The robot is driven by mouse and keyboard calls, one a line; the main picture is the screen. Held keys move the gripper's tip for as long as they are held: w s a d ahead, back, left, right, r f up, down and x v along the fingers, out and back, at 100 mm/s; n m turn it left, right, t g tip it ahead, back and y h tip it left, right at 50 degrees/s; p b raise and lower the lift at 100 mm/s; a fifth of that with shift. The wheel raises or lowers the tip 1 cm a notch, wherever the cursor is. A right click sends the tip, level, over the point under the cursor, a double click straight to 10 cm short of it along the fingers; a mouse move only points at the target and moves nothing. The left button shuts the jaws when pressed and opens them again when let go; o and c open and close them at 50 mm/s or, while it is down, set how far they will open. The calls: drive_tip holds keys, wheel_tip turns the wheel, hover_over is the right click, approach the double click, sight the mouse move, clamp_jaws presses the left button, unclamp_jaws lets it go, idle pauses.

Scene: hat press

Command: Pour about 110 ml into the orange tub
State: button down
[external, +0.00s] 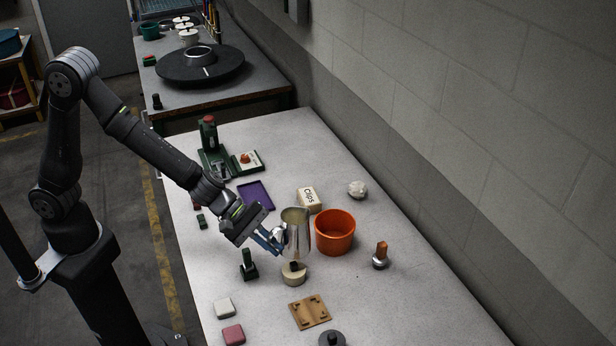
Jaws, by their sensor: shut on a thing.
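The orange tub (335,236) stands upright on the grey table, open at the top; its contents cannot be made out. My gripper (279,238) is shut on a metal pitcher (298,232), holding it from its left side. The pitcher is close to upright and just left of the tub. Its lower end appears above or in front of a small cream round thing (294,273); whether they touch cannot be told. What is inside the pitcher is hidden.
A box marked Clips (309,200) and a whitish lump (357,189) lie behind the tub. A brown-handled stamp (381,255) stands to its right, a dark green one (248,264) left of the pitcher. A wooden plate (310,312) lies in front. The wall borders the table's right side.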

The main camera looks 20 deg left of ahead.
sight(283, 231)
drive_tip(key=shift+w+d+r+n+g+y, duration=0.1)
drive_tip(key=shift+w+d+n+g+y, duration=0.15)
drive_tip(key=shift+w+g+y, duration=0.2)
drive_tip(key=shift+w+d+r+n+g+y, duration=0.15)
drive_tip(key=shift+w+n+g+y, duration=0.2)
drive_tip(key=shift+w+g, duration=0.2)
drive_tip(key=shift+w+d+r+n+g+y, duration=0.35)
drive_tip(key=shift+w+r+g, duration=0.25)
drive_tip(key=shift+w+r, duration=0.25)
drive_tip(key=shift+w+d+r+n+g, duration=0.1)
drive_tip(key=shift+w+d+n+g, duration=0.25)
drive_tip(key=shift+w+g, duration=0.05)
drive_tip(key=shift+w+d+r+n+g+y, duration=0.25)
drive_tip(key=shift+w+n+g+y, duration=0.2)
drive_tip(key=shift+g, duration=0.25)
drive_tip(key=shift+w+d+r+n+g+y, duration=0.1)
drive_tip(key=shift+w+r+n+g+y, duration=0.1)
drive_tip(key=shift+r+g, duration=0.2)
drive_tip(key=shift+w+d+r+n+g+y, duration=0.1)
drive_tip(key=shift+w+r+n+g+y, duration=0.15)
drive_tip(key=shift+r, duration=0.25)
drive_tip(key=shift+w+d+n+g, duration=0.15)
drive_tip(key=shift+w+n+g, duration=0.2)
drive_tip(key=shift+g, duration=0.2)
drive_tip(key=shift+w+d+r+n+g+y+b, duration=0.2)
drive_tip(key=shift+w+r+g, duration=0.1)
drive_tip(key=shift+r+g, duration=0.1)
drive_tip(key=shift+w+d+r+n+g+y+b, duration=0.1)
drive_tip(key=shift+w+r+n+g+b, duration=0.05)
drive_tip(key=shift+w+r+g, duration=0.15)
